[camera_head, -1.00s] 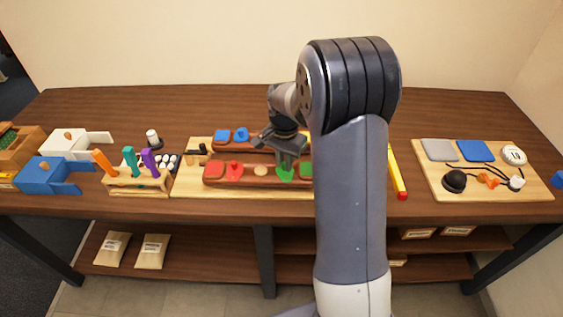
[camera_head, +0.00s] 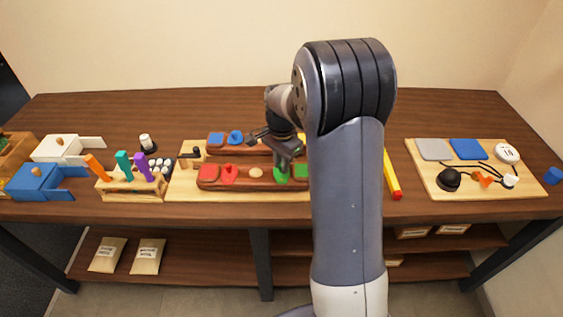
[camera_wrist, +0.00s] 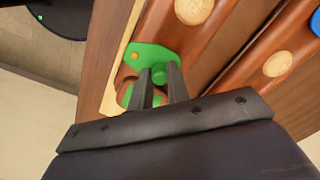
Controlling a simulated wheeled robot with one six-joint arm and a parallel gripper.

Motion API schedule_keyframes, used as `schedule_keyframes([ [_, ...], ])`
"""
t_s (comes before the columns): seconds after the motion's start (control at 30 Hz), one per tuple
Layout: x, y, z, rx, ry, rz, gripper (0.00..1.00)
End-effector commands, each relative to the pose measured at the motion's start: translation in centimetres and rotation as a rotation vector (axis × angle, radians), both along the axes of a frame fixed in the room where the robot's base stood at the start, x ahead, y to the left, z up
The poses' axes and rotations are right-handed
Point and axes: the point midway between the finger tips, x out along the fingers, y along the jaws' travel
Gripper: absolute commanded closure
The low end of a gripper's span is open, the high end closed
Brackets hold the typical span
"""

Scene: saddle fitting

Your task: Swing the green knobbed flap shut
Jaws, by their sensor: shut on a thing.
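The green flap (camera_head: 281,174) sits on the front red-brown wooden rail (camera_head: 243,184). In the wrist view the green flap (camera_wrist: 148,56) is a flat plate with an orange pin (camera_wrist: 134,56) and a round green knob (camera_wrist: 159,74). My gripper (camera_head: 284,160) is over the flap. In the wrist view my gripper (camera_wrist: 163,80) is shut on the knob, its fingers partly hiding it. A green patch (camera_wrist: 125,96) in a brown recess shows beside the flap, partly uncovered. In the head view a green square (camera_head: 302,170) lies right of the flap.
A red knobbed flap (camera_head: 228,174) and a pale disc (camera_head: 256,173) share the front rail. A back rail with blue parts (camera_head: 235,137) runs behind. A pen rack (camera_head: 130,182) stands left; a yellow bar (camera_head: 391,175) and a board (camera_head: 480,190) lie right. My arm hides the rails' right end.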

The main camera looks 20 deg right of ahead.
Motion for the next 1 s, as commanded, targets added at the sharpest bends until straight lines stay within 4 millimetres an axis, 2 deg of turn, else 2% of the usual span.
schedule_keyframes([
  [0.03, 0.0, 0.0, 0.1, 0.0, -0.001, 0.0, 0.82],
  [0.3, 0.0, 0.0, 0.0, -0.001, 0.0, 0.001, 0.61],
  [0.57, 0.0, 0.0, 0.2, 0.0, -0.001, 0.001, 0.61],
  [0.73, 0.1, 0.0, 2.2, -0.001, -0.005, 0.001, 0.61],
  [1.0, 0.1, 0.0, 7.7, 0.0, -0.006, 0.001, 0.61],
])
